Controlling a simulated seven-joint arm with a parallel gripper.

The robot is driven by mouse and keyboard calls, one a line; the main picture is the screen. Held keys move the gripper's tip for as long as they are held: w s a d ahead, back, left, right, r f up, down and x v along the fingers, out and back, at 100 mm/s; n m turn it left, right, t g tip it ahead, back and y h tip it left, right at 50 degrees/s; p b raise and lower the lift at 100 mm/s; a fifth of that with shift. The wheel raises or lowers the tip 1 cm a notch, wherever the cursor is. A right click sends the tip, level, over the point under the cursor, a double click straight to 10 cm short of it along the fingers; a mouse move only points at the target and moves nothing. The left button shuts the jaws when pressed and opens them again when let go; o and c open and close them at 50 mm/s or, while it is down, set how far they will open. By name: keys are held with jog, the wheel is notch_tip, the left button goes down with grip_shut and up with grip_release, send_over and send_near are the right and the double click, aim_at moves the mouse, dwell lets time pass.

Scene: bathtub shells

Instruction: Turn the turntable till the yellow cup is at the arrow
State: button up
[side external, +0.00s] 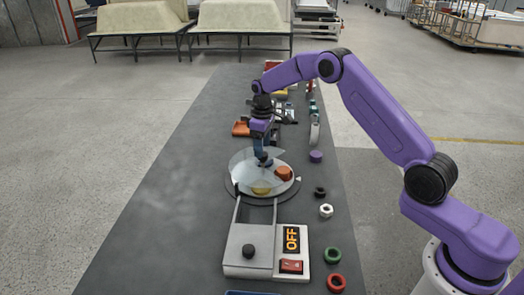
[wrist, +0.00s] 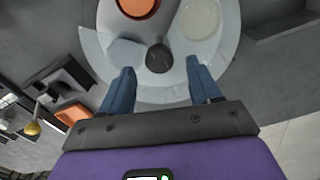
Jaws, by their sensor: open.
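The round pale turntable (side external: 241,180) sits on the dark bench, partly behind a clear, pale panel. The yellow cup (side external: 262,188) is at its near side, seen through the panel. In the wrist view a pale yellowish round shape (wrist: 202,18) appears at upper right. An orange cup (side external: 284,173) stands at the turntable's right, also in the wrist view (wrist: 137,6). A small white arrow (side external: 298,179) is at the right rim, near the orange cup. My gripper (side external: 264,162) is low over the turntable, open. Its blue fingertips (wrist: 160,67) flank a dark round knob (wrist: 159,58); contact is unclear.
A control box (side external: 240,262) in front has a black knob, a red switch (side external: 291,267) and a display reading OFF. Nuts, rings and a purple piece (side external: 316,156) line the right side. An orange tray (side external: 241,128) and clutter lie behind. The bench's left is clear.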

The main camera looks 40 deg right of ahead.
aim_at(263, 165)
jog(key=shift+f, duration=1.25)
grip_shut()
